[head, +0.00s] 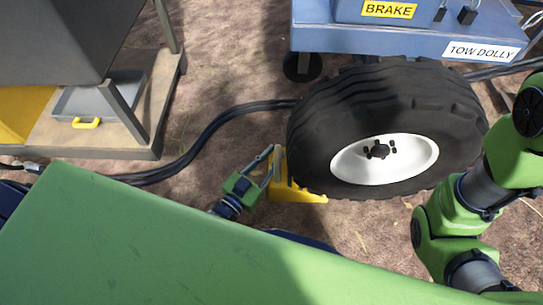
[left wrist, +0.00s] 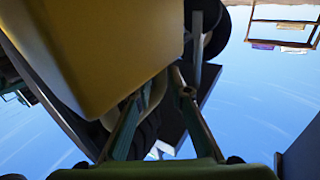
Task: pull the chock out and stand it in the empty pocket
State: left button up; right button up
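The yellow chock (head: 300,194) sits on the ground against the lower left side of the big black tyre (head: 385,95). My left gripper (head: 273,155) is at the chock's left end, its fingertips close to the raised yellow part. In the left wrist view a large yellow surface (left wrist: 95,50), seemingly the chock, fills the upper left. The two fingers (left wrist: 158,88) slant inward with a gap between their tips; whether they grip part of the chock is unclear. My right arm shows at the right, but its gripper is out of view. I cannot make out an empty pocket.
A blue tow dolly (head: 410,40) stands behind the wheel. A wooden platform (head: 135,140) at the left bears a grey tray (head: 100,100) with a yellow handle. A black hose (head: 205,140) crosses the dirt between. Bare ground lies left of the chock.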

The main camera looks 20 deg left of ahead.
pick_arm(q)
jog(key=shift+w, duration=0.2)
jog(key=shift+c, duration=0.3)
grip_shut()
jog(key=shift+a, duration=0.15)
